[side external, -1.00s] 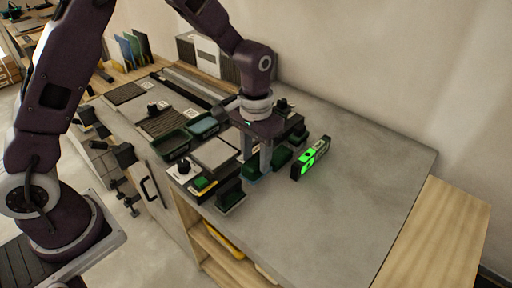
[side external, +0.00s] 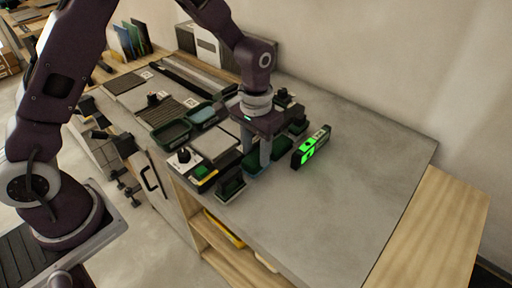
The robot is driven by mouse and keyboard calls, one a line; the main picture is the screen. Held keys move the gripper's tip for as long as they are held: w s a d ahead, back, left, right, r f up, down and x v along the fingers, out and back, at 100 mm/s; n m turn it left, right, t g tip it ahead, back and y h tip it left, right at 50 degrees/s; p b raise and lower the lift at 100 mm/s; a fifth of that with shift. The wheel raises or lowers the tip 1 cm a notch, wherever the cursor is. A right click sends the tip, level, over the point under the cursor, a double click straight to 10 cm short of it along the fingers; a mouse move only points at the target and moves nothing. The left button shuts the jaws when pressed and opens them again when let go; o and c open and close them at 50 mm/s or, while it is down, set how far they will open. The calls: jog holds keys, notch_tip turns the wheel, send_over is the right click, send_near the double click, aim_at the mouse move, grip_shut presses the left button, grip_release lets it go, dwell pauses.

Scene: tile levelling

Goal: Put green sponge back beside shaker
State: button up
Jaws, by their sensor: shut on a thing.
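My gripper (side external: 260,166) points down over the grey bench, its fingers shut on a dark green block that looks like the green sponge (side external: 255,158). The fingers partly hide it, and I cannot tell whether it touches the bench. A second dark green piece (side external: 281,146) lies just right of the fingers. A dark block with green (side external: 230,186) stands at the front left of the gripper. I cannot clearly pick out the shaker.
A level with bright green lit panels (side external: 311,147) stands right of my gripper. Green and blue-grey trays (side external: 171,133), a pale tile (side external: 214,145) and a black-knobbed tool (side external: 184,157) lie to the left. The grey bench (side external: 365,175) is clear on the right.

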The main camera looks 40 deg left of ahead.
jog(key=shift+f, duration=0.8)
jog(key=o, duration=1.4)
jog(key=shift+o, duration=1.4)
jog(key=shift+a, duration=0.1)
jog(key=shift+r, duration=4.05)
jog(key=shift+r, duration=0.1)
